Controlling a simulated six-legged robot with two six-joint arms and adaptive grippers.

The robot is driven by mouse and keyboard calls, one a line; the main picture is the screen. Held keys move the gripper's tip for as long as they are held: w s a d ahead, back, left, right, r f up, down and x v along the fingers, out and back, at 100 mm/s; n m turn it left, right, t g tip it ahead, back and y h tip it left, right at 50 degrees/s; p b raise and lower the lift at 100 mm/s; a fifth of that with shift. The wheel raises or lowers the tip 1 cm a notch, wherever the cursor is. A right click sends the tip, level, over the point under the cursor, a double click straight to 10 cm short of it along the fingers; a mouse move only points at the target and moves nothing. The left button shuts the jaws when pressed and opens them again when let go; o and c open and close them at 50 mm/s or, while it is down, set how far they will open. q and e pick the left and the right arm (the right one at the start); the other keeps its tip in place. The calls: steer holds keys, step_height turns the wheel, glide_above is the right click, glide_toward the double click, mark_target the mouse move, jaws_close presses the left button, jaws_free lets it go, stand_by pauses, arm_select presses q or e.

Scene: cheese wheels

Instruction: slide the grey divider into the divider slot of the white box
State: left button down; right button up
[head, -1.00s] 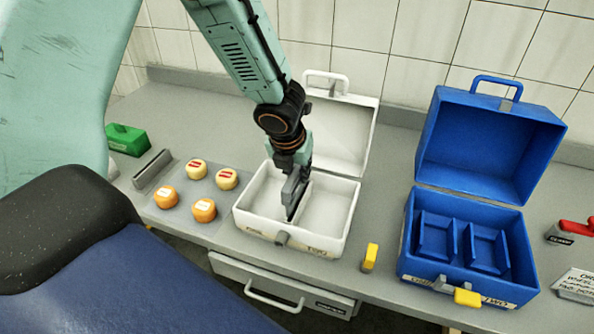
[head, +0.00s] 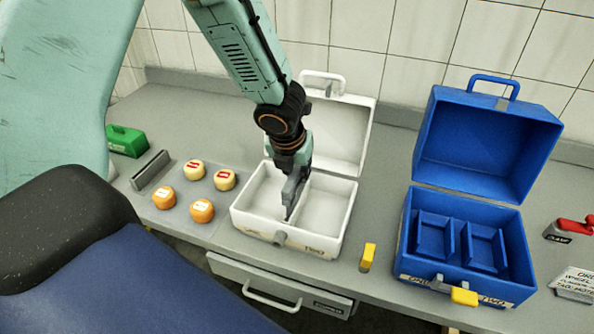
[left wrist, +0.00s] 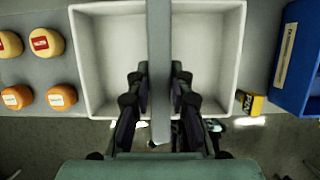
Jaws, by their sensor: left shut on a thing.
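The white box (head: 240,222) stands open on the bench, its lid (head: 347,128) raised at the back. My left gripper (head: 292,205) points down into the middle of the box and is shut on the grey divider (left wrist: 159,60). In the left wrist view the divider runs front to back across the middle of the box, between my two fingers. A compartment shows on each side of it. In the head view my fingers hide most of the divider, and I cannot tell how deep it sits in the slot. My right gripper is not in view.
Several cheese wheels (head: 202,211) lie on a mat left of the box. A grey slotted holder (head: 152,171) and a green block (head: 127,141) stand farther left. A yellow block (head: 367,257) and an open blue box (head: 411,225) are to the right. A drawer (head: 280,286) is below.

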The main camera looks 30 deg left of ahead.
arm_select(q)
steer(key=shift+s+a, duration=0.1)
steer(key=shift+a, duration=0.1)
steer(key=shift+d, duration=0.1)
stand_by(0.4)
steer(key=shift+f+b, duration=0.4)
steer(key=shift+f, duration=0.3)
steer(key=shift+f+b, duration=2.1)
steer(key=shift+b, duration=0.15)
steer(key=c, duration=1.1)
jaws_free()
steer(key=shift+s+r, duration=0.1)
steer(key=shift+r, duration=0.45)
steer(key=v, duration=1.1)
steer(key=shift+s+f, duration=0.1)
